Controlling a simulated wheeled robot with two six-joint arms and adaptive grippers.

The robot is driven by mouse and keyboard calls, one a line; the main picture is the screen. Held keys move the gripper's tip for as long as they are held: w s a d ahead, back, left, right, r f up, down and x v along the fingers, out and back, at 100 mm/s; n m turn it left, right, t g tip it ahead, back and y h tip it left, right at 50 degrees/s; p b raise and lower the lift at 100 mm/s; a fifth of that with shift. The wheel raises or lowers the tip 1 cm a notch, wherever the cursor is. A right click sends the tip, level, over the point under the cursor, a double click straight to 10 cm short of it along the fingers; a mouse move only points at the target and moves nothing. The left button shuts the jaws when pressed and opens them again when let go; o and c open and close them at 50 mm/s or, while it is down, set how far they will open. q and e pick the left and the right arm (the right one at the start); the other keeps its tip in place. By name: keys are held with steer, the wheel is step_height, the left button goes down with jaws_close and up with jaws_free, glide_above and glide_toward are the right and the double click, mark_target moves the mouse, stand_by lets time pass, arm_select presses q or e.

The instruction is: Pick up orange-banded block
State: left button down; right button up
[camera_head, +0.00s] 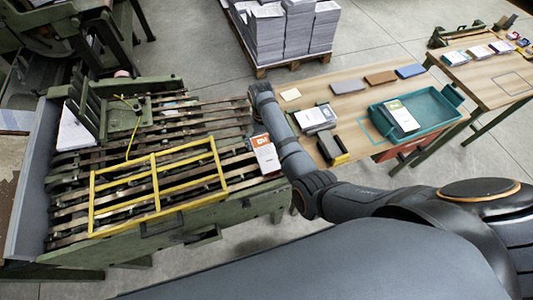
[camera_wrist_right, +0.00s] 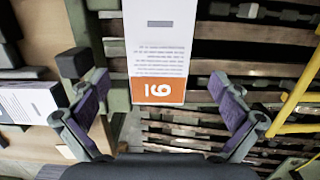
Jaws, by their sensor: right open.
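The orange-banded block (camera_head: 266,156) is a white block of printed sheets with an orange band at one end. In the head view it lies at the right edge of the slatted machine bed (camera_head: 225,196), just left of my right forearm. In the right wrist view the block (camera_wrist_right: 160,45) is upper centre, its orange band and a number toward me. My right gripper (camera_wrist_right: 160,90) is open, its two padded fingers spread left and right of the band end, apart from the block and holding nothing. In the head view its fingers are not clearly visible. My left gripper is out of view.
A yellow frame (camera_head: 156,184) lies on the slats left of the block. Right of my forearm, a wooden table (camera_head: 350,92) carries a white stack (camera_head: 315,118), a black-and-yellow item (camera_head: 332,148) and a teal tray (camera_head: 440,107). Paper stacks (camera_head: 266,35) stand on a pallet behind.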

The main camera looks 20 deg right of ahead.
mark_target(267, 152)
steer(key=f, duration=0.2)
steer(key=s+f, duration=0.1)
steer(key=f, duration=0.2)
steer(key=shift+d, duration=0.15)
steer(key=shift+s, duration=0.1)
steer(key=c, duration=1.1)
steer(key=shift+c, duration=1.1)
steer(key=shift+r+p, duration=0.1)
steer(key=shift+p, duration=0.25)
